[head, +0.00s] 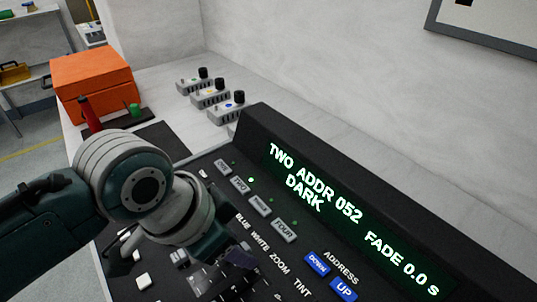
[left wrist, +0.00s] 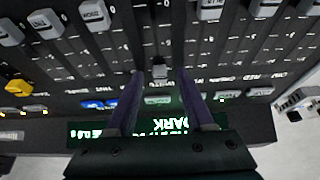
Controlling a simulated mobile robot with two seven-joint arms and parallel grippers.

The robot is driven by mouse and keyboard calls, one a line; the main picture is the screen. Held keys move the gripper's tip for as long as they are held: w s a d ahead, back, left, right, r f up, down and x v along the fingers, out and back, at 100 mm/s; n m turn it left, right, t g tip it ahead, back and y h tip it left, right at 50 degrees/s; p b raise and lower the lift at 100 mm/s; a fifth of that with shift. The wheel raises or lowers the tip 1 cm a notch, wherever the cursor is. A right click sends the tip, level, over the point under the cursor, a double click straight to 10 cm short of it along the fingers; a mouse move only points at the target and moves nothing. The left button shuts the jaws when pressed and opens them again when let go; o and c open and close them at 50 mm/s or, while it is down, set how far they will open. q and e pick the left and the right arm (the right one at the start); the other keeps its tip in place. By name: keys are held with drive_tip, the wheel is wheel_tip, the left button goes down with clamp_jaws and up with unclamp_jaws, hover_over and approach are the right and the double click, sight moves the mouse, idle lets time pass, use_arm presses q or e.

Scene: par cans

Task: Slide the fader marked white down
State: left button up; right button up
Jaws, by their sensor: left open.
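The black console (head: 330,215) carries printed channel names, among them the WHITE label (head: 260,240), between BLUE and ZOOM. My left gripper (head: 238,262) is low over the fader area just below these labels, and my wrist hides much of the faders. In the left wrist view, my open left gripper (left wrist: 160,75) has its two purple fingers on either side of a small grey fader cap (left wrist: 160,71). I cannot tell whether they touch it. The label of this cap is not readable, so I cannot confirm it is white's. My right gripper is not in view.
The console display (head: 340,215) reads TWO, ADDR 052, DARK, FADE 0.0 s. Grey buttons (head: 259,205) and blue DOWN and UP buttons (head: 317,263) lie beside the gripper. Other fader caps (left wrist: 95,11) flank it. An orange box (head: 92,77) and small dimmer units (head: 210,96) stand behind.

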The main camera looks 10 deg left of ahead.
use_arm(q)
clamp_jaws()
idle(0.3)
idle(1.1)
